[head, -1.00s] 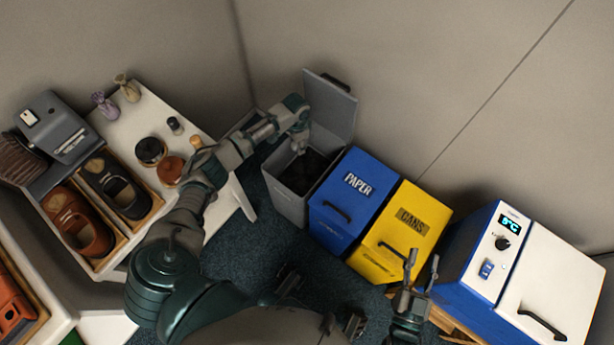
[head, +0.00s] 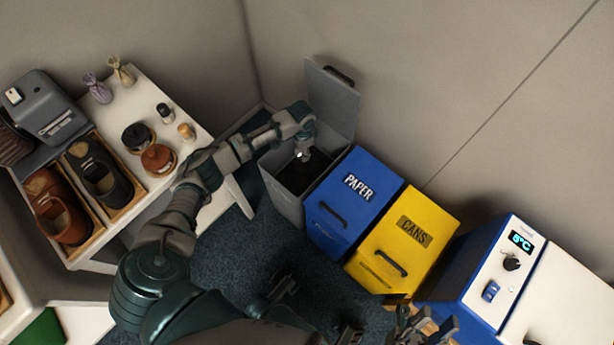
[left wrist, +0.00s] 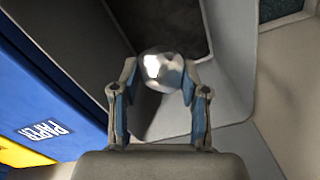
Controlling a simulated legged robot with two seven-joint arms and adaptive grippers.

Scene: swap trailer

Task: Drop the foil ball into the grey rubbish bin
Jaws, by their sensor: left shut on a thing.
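The foil ball (left wrist: 161,71) is a shiny silver ball between the fingertips of my left gripper (left wrist: 160,80) in the left wrist view. The left gripper is shut on it. In the head view my left gripper (head: 303,154) hangs over the open top of the grey rubbish bin (head: 289,207), and a bright bit of foil shows there. The bin's lid stands raised at the back, and its inside is dark. My right gripper (head: 422,325) is at the bottom edge of the head view, partly cut off; its fingers are spread apart with nothing seen between them.
A blue PAPER bin (head: 335,217) stands beside the grey bin, then a yellow CANS bin (head: 386,262) and a blue and white cooler (head: 477,264). A white table (head: 205,140) with jars, pouches and shoes in boxes (head: 100,180) stands to the left.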

